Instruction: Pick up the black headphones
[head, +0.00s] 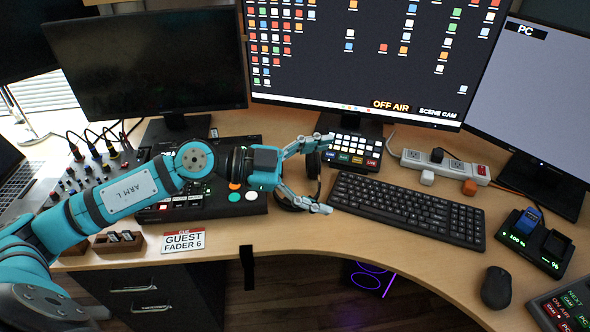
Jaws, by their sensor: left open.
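The black headphones (313,165) lie on the desk in the head view, left of the keyboard. One dark ear cup shows between the fingers of my left gripper (327,175), and part of a dark curve shows by the lower finger. The gripper and wrist hide much of the rest. My left gripper is open, its two teal fingers spread on either side of the visible ear cup. I cannot tell whether the fingers touch it. My right gripper is not in view.
A black keyboard (408,208) is just right of the fingers, and a lit button pad (352,151) stands behind them. A control panel (165,209) lies under my left arm. Monitors (150,65) line the back. A mouse (496,287) sits at right. Bare desk (300,232) is in front.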

